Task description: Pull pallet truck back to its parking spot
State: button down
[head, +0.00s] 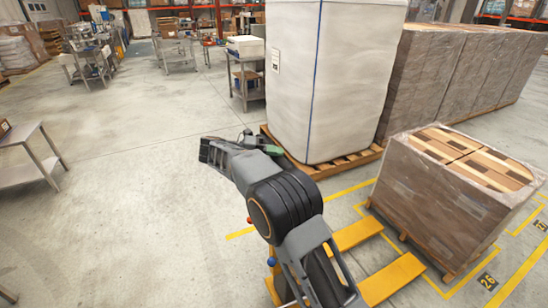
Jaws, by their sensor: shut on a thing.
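The pallet truck shows as two yellow forks (393,279) on the floor at lower middle, with more yellow beside my arm. My arm hides much of its body. My gripper (246,138) is at the far end of my arm, in front of the white wrapped load. It is shut on a dark part with a green piece, which looks like the truck's handle, though the hold is mostly hidden. No pallet is seen resting on the forks.
A tall white wrapped load (335,75) stands on a wooden pallet behind my gripper. Yellow floor lines (352,189) and bay numbers 26 (488,281) and 27 lie at right. A metal table (30,160) stands at left. The floor between is wide and clear.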

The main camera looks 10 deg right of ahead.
jog(key=shift+f, duration=0.35)
jog(key=c, duration=1.1)
grip_release()
jog(key=shift+a, duration=0.1)
jog(key=o, duration=0.3)
jog(key=shift+r, duration=0.2)
jog(key=shift+r+p, duration=0.15)
jog(key=shift+p, duration=0.2)
